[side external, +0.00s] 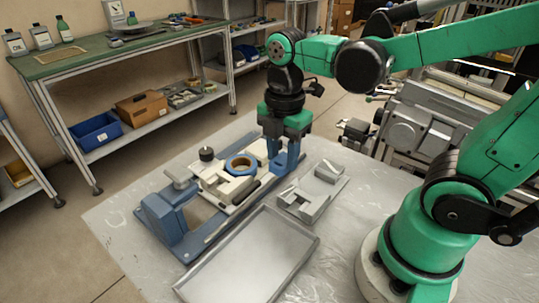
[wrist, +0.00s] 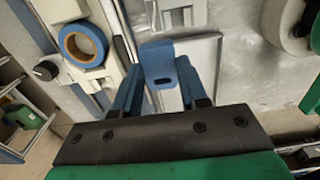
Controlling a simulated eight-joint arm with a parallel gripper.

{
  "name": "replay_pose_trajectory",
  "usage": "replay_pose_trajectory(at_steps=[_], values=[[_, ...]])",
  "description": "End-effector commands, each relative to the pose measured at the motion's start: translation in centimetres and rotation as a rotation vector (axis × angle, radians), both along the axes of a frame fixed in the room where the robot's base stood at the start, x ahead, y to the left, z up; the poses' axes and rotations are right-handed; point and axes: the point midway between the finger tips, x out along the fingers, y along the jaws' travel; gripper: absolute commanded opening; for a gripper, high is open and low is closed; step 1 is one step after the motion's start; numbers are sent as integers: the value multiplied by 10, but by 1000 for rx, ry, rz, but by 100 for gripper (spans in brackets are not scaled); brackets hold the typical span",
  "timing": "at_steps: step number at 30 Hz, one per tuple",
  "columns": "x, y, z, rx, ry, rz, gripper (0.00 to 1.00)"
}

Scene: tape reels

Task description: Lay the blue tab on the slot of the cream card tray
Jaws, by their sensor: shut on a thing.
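My gripper (wrist: 156,72) is shut on the blue tab (wrist: 158,62), a flat blue piece with a small dark slit, seen between the two blue fingers in the wrist view. In the side view my gripper (side external: 286,163) points down over the table beside the cream assembly (side external: 240,187); the tab cannot be told from the blue fingers there. The cream assembly carries a blue-rimmed ring (side external: 241,163) and also shows at the left of the wrist view (wrist: 91,76). I cannot tell which part is the card tray's slot.
A blue clamp-like frame (side external: 165,220) stands at the left of the cream assembly. A shallow grey tray (side external: 303,253) lies in front. A grey block fixture (side external: 308,203) sits right of the assembly. Bare table shows at the far left front.

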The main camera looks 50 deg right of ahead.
Motion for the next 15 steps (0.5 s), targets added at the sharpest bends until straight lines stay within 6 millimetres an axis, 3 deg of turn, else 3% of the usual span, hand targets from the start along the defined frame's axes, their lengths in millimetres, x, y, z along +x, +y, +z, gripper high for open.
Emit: replay_pose_trajectory(at_steps=[7,12,15], values=[[72,28,77,0,0,10,0],[100,48,120,0,0,13,0],[107,56,135,0,0,14,0]])
